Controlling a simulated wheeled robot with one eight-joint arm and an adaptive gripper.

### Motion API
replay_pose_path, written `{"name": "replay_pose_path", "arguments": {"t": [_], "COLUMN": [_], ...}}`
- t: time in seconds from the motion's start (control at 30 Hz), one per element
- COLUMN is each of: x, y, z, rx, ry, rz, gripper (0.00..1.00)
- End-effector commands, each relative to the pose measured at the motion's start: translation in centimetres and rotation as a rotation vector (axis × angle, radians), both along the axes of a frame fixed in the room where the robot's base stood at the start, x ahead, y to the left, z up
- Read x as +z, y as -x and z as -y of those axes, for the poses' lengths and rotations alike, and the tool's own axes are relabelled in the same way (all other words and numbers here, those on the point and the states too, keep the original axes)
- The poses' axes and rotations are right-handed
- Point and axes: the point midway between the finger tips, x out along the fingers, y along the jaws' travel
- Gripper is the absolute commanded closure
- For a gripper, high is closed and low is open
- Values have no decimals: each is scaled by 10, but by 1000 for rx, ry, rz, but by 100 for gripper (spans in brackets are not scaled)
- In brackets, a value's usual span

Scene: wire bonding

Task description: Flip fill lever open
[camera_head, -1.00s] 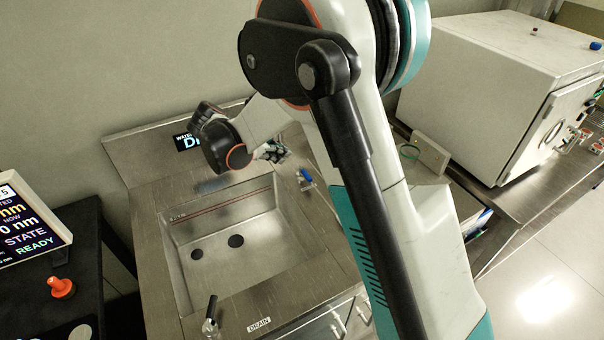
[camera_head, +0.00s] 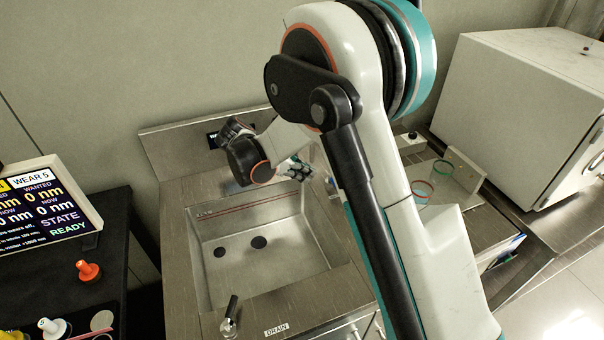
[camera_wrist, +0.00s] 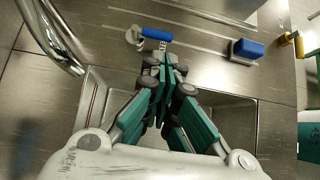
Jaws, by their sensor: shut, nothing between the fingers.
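A small blue-handled lever (camera_wrist: 157,34) on a metal base lies along the steel counter beside the sink's rim, near the top of the wrist view; I take it to be the fill lever. My gripper (camera_wrist: 160,68) is shut and empty, its green fingers together with tips just below the blue handle in the picture. I cannot tell whether they touch it. In the head view my gripper (camera_head: 302,170) is over the far right corner of the sink (camera_head: 325,255), and my arm hides part of the counter there.
A black-handled lever (camera_head: 230,312) stands by the DRAIN label at the sink's front. A display (camera_head: 50,208) stands on the black table at left.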

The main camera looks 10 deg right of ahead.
Motion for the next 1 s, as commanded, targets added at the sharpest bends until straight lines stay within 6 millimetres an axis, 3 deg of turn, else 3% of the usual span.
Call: {"name": "replay_pose_path", "arguments": {"t": [0.2, 0.43, 0.63, 1.0], "x": [-34, -60, -69, -70], "y": [-6, -11, -13, -14], "z": [32, 57, 67, 68], "rx": [-3, -2, -1, 1], "ry": [0, 0, 0, 0], "rz": [0, 1, 1, 1], "gripper": [100, 100, 100, 100]}}
